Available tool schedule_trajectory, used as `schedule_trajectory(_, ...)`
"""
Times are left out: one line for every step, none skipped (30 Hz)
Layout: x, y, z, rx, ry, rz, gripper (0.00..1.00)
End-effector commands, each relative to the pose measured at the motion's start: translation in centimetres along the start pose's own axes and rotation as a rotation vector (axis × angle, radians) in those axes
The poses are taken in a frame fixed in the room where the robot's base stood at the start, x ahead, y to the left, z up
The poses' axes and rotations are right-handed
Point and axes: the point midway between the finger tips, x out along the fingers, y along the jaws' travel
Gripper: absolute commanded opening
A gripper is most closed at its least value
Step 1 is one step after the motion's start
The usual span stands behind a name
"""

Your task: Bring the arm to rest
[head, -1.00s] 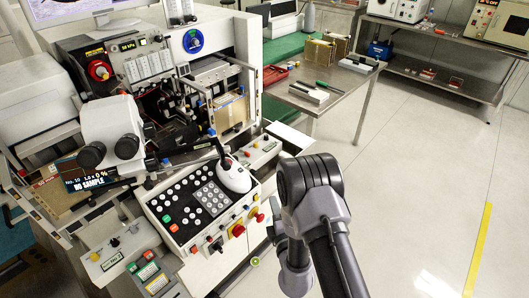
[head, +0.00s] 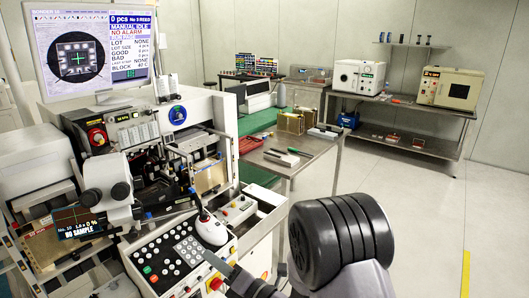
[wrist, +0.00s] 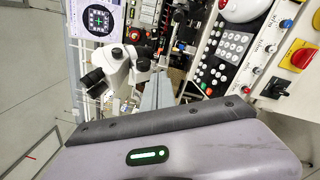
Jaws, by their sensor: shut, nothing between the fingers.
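My arm rises at the bottom right of the head view, with a thick dark ribbed joint close to the camera. My gripper shows in the wrist view (wrist: 158,84), its two grey fingers together with nothing between them. In that view the fingers point toward the wire bonder, in front of the white microscope (wrist: 128,62) and beside the button panel (wrist: 228,45). No contact is visible. In the head view, a dark slim part of my arm end reaches in over the lower edge of the button panel (head: 165,262).
The wire bonder carries a monitor (head: 90,52), the microscope (head: 108,185) and a white joystick (head: 209,228). A steel side table (head: 310,150) holds small trays and boxes. A rear bench (head: 415,125) bears two instruments. Open floor (head: 420,210) lies to the right.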

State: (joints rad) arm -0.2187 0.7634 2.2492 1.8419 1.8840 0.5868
Motion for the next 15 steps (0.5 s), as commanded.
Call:
schedule_trajectory(-0.1, 3.0, -0.3, -0.086, 0.07, 0.047, 0.0)
schedule_trajectory(-0.3, 5.1, -0.9, -0.158, 0.128, 0.081, 0.0)
schedule_trajectory(-1.1, 7.9, -2.0, -0.273, 0.218, 0.128, 0.0)
schedule_trajectory(-2.0, 10.2, -3.0, -0.382, 0.293, 0.169, 0.0)
schedule_trajectory(-3.4, 12.4, -4.2, -0.512, 0.38, 0.213, 0.0)
schedule_trajectory(-5.8, 14.8, -5.9, -0.716, 0.502, 0.271, 0.0)
schedule_trajectory(-8.1, 16.0, -7.2, -0.88, 0.597, 0.311, 0.0)
schedule_trajectory(-10.5, 16.7, -8.3, -1.051, 0.693, 0.345, 0.0)
schedule_trajectory(-13.8, 16.9, -9.2, -1.287, 0.819, 0.381, 0.0)
schedule_trajectory(-16.3, 16.6, -9.5, -1.461, 0.914, 0.4, 0.0)
schedule_trajectory(-18.7, 16.0, -9.4, -1.632, 1.009, 0.412, 0.0)
schedule_trajectory(-21.7, 15.1, -8.7, -1.846, 1.134, 0.418, 0.0)
schedule_trajectory(-23.7, 14.4, -7.8, -1.993, 1.227, 0.416, 0.0)
schedule_trajectory(-25.5, 13.9, -6.8, -2.126, 1.316, 0.41, 0.0)
schedule_trajectory(-27.5, 13.4, -5.4, -2.278, 1.429, 0.397, 0.0)
